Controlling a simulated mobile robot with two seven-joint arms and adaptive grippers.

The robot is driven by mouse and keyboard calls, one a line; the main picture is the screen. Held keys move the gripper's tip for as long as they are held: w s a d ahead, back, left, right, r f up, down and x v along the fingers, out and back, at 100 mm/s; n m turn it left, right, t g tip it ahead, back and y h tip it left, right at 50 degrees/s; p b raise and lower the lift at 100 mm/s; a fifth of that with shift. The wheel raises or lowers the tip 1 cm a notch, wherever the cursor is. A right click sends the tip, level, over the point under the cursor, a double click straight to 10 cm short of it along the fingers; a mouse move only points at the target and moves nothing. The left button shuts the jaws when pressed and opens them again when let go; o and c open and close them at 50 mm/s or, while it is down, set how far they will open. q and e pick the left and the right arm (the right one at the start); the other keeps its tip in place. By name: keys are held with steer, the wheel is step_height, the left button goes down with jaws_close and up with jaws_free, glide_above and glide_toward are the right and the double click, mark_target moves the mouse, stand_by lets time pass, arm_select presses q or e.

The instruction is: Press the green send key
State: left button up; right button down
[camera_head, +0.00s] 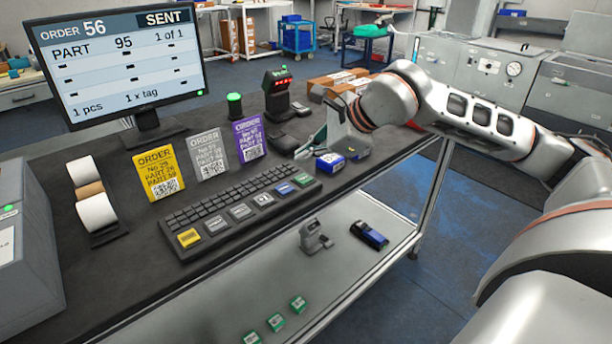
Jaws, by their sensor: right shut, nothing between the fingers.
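The green send key (302,179) is at the right end of the row of large keys on the black keyboard (232,204). Nothing covers it. The monitor (122,62) reads "ORDER 56", "SENT", "PART 95", "1 of 1", "1 pcs" and "1 x tag". My right gripper (337,120) is small and partly hidden at the end of my arm, behind and right of the key and clear of it. It is shut and empty. My left gripper is out of view.
Yellow (159,172), grey (208,154) and purple (249,139) order cards stand behind the keyboard. A red-lit scanner (278,92) and a blue-and-black item (330,162) are near my right arm. A lower shelf (345,258) holds a grey device and green tags.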

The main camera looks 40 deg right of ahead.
step_height(320, 180, up, 2)
steer(key=shift+r+p, duration=0.1)
steer(key=shift+p, duration=0.4)
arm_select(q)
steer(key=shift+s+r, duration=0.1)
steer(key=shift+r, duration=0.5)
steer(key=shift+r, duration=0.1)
